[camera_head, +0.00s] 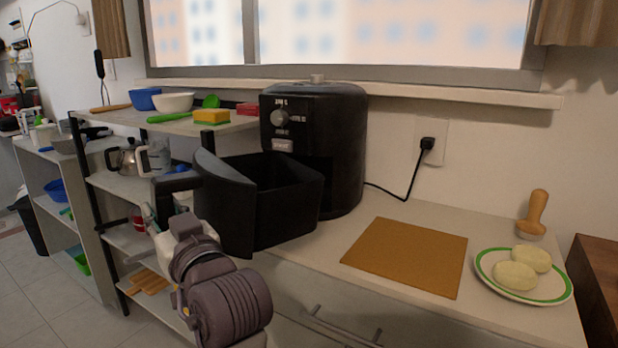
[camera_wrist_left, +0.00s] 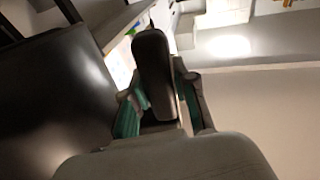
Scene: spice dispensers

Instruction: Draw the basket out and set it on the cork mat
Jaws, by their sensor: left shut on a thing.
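The black air fryer (camera_head: 338,140) stands on the counter against the wall. Its black basket (camera_head: 285,205) is drawn out towards the front left, its open top showing. My left gripper (camera_head: 163,218) is shut on the basket's handle (camera_head: 178,183). In the left wrist view the dark handle (camera_wrist_left: 154,75) lies between the green-padded fingers of my left gripper (camera_wrist_left: 158,112), with the basket's dark wall (camera_wrist_left: 55,95) at left. The cork mat (camera_head: 408,256) lies bare on the counter to the right of the basket. My right gripper is not in view.
A white plate with a green rim (camera_head: 485,275) holds two pale pieces right of the mat. A wooden-handled tool (camera_head: 537,212) stands behind it. A black cord runs to the wall plug (camera_head: 427,144). Shelves with bowls and a kettle (camera_head: 127,160) stand at left.

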